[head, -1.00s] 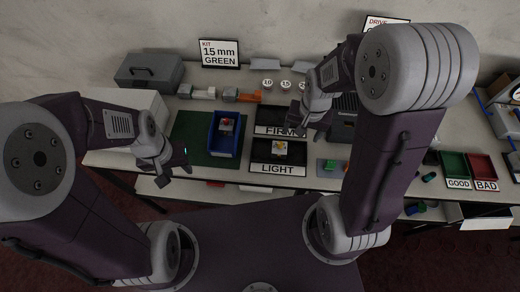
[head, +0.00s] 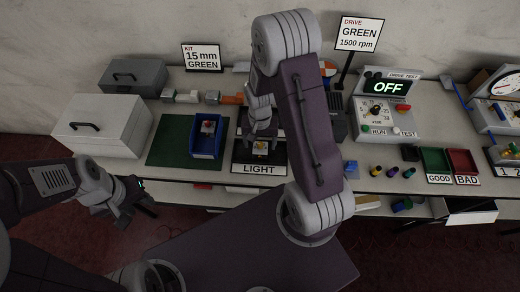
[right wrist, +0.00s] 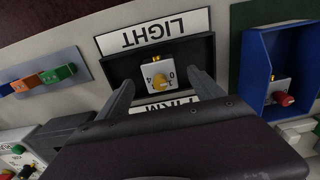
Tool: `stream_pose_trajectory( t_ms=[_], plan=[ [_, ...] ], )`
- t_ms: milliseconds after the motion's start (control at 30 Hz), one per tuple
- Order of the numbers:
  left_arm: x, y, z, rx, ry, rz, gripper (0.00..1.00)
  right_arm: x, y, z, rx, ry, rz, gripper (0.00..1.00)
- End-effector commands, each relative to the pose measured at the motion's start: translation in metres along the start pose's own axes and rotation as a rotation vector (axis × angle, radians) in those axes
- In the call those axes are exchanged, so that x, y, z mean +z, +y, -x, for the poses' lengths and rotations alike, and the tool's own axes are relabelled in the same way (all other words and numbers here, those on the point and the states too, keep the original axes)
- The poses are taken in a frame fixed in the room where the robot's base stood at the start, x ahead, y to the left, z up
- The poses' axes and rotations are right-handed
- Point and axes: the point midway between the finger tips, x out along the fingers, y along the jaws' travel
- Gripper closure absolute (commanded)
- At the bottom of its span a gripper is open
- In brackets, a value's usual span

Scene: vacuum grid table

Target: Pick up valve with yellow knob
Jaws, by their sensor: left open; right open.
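The valve with the yellow knob (right wrist: 159,76) sits in the black tray labelled LIGHT (right wrist: 112,72). It has a pale square face with numbers and a brass fitting. In the head view the same valve (head: 260,147) shows just below my right gripper (head: 262,136). In the right wrist view, the open fingers of my right gripper (right wrist: 160,82) are on either side of the valve, with nothing gripped. I cannot tell their height above it. My left gripper (head: 145,196) is open and empty, in front of the table's front edge.
A blue bin (head: 207,140) left of the tray holds a valve with a red knob (right wrist: 284,99). The FIRM tray behind is mostly hidden by my right arm. A drive test box (head: 388,115) and green and red bins stand to the right. The green mat (head: 170,140) has free room.

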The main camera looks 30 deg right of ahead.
Motion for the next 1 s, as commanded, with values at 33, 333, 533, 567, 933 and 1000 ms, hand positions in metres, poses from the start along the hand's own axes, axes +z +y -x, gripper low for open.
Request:
stream_pose_trajectory(
  t_ms=[33, 333, 533, 567, 933, 1000],
  plan=[
    [0.0, 0.0, 0.0, 0.0, 0.0, 0.0, 0.59, 0.0, 0.0, -0.001, 0.0, 0.0, 0.0, 0.24],
    [-0.001, 0.0, 0.008, 0.0, 0.0, 0.0, 0.59, 0.0, 0.002, -0.046, 0.001, -0.003, 0.0, 0.24],
    [-0.001, 0.0, 0.008, 0.0, 0.0, 0.0, 0.59, -0.001, 0.001, -0.052, 0.0, 0.001, 0.0, 0.24],
    [-0.001, 0.0, 0.008, 0.0, 0.0, 0.0, 0.59, -0.001, 0.001, -0.052, 0.0, 0.001, 0.0, 0.24],
    [-0.001, 0.0, 0.008, 0.0, 0.0, 0.0, 0.59, -0.001, 0.001, -0.051, 0.0, 0.001, 0.0, 0.97],
    [-0.001, 0.0, 0.008, 0.0, 0.0, 0.0, 0.59, -0.001, 0.001, -0.051, 0.0, 0.001, 0.0, 0.97]
  ],
)
